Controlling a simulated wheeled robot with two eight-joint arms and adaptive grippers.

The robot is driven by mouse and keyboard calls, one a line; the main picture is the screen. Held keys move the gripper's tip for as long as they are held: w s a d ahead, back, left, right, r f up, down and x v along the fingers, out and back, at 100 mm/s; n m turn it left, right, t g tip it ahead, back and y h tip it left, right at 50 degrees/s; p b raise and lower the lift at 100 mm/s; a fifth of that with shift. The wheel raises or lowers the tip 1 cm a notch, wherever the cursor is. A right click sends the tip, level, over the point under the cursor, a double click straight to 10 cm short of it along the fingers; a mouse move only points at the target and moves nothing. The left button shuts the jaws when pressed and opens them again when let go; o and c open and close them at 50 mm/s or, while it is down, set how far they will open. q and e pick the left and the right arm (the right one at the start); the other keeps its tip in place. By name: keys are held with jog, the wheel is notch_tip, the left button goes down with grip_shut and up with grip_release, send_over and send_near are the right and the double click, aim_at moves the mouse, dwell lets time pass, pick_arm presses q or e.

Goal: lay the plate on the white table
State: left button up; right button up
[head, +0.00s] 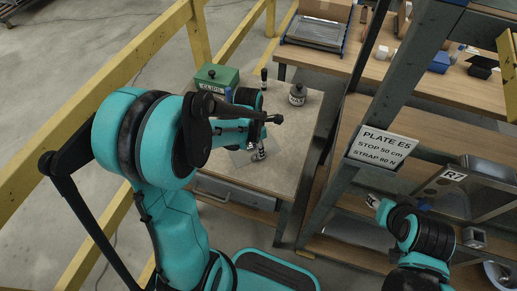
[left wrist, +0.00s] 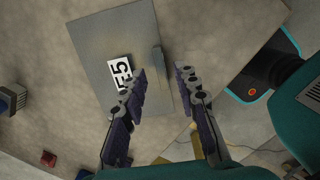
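The plate (left wrist: 105,55) is a flat grey sheet with a white label reading E5 and a raised grip strip near its right edge. In the left wrist view it lies over a light speckled tabletop; touching or slightly above, I cannot tell. In the head view a corner of the plate (head: 240,157) shows beneath my left gripper (head: 259,153). In the left wrist view the left gripper (left wrist: 163,72) is open, with its fingers apart on either side of the strip. The pale-topped table (head: 285,175) has a grey drawer.
A grey rack post with a PLATE E5 sign (head: 383,147) rises at the right, before wooden shelves. Yellow rails (head: 120,65) run along the left.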

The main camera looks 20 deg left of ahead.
pick_arm(q)
notch_tip(320, 180, up, 9)
jog(key=p, duration=0.3)
jog(key=s+d+r+m+t, duration=0.1)
jog(key=s+r+m+t, duration=0.2)
jog(key=m, duration=1)
jog(key=s+d+r+m+t, duration=0.2)
jog(key=s+r+m, duration=0.3)
jog(key=m, duration=0.9)
jog(key=s+t, duration=0.1)
jog(key=s, duration=0.2)
jog(key=shift+s+d+m+y, duration=0.2)
jog(key=shift+d+m+y, duration=0.1)
jog(key=shift+y, duration=0.1)
